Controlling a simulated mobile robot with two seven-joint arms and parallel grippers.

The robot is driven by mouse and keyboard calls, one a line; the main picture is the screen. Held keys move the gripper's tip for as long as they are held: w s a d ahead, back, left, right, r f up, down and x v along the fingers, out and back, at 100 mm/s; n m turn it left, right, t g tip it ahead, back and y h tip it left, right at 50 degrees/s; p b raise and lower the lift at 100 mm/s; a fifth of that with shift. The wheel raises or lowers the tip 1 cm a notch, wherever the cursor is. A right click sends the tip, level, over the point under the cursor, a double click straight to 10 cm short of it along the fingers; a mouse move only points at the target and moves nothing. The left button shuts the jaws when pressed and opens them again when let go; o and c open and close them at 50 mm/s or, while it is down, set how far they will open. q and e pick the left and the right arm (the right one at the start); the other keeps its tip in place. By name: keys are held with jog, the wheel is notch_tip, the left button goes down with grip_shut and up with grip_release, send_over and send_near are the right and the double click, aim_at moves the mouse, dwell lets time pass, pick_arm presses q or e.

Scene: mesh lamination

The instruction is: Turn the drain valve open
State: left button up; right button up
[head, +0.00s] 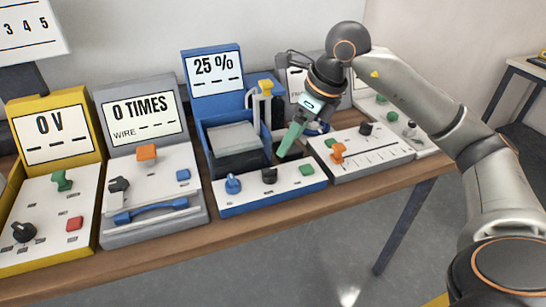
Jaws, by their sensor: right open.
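My right gripper (290,141), with green fingers, points down over the right side of the blue machine (213,138), whose display reads 25 %. Its tips are above and behind the white front panel of that machine. It is open, though the gap between its fingers hardly shows. On that panel are a blue knob (233,184) at the left, a black knob (269,175) in the middle and a green button (306,169) at the right. No label marks which control is the drain valve. My left gripper is out of view.
A yellow unit (50,128) reading 0 V and a grey unit (144,113) reading 0 TIMES stand left on the wooden table (190,238). A white unit with an orange lever (338,152) stands right. A yellow-topped upright (266,88) rises behind the gripper.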

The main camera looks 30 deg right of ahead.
aim_at(273, 170)
jog(key=shift+n, duration=0.5)
jog(key=x, duration=1.2)
jog(key=shift+a, duration=0.1)
grip_shut()
